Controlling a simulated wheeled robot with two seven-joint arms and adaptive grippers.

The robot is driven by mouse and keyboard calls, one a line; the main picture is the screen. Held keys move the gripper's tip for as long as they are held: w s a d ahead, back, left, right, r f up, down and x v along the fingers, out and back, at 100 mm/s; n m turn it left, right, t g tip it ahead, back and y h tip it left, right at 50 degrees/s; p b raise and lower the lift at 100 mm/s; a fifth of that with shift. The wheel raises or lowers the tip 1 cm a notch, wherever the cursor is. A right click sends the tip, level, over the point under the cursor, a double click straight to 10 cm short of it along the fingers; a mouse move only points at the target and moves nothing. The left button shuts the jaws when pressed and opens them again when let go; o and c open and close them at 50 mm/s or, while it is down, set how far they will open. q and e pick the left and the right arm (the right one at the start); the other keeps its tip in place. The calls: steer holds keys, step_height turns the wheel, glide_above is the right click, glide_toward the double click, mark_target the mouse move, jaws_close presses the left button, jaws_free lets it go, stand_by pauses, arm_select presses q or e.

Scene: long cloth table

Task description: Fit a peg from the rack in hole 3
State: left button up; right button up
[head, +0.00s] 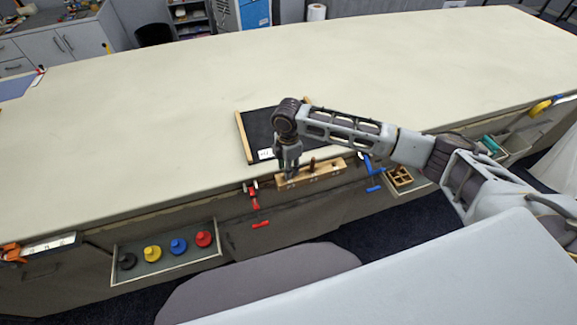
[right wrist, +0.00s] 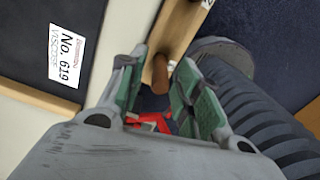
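A long wooden block (head: 322,172) sits at the front edge of the table with a dark brown peg (head: 312,164) standing in it. My right gripper (head: 287,172) points down at the block's left part. Hole numbers are too small to read, so hole 3 cannot be made out. My left gripper is out of view.
A black wood-edged tray (head: 256,122) lies behind the block; its label (right wrist: 65,55) reads No. 619. An open drawer (head: 165,262) with coloured knobs is at front left. Red clamps (head: 252,195) and a blue clamp (head: 372,168) hang at the edge. The far tabletop is clear.

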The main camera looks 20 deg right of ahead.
step_height(320, 180, up, 12)
steer(key=shift+b, duration=0.4)
stand_by(0.3)
steer(key=shift+r, duration=0.1)
stand_by(0.6)
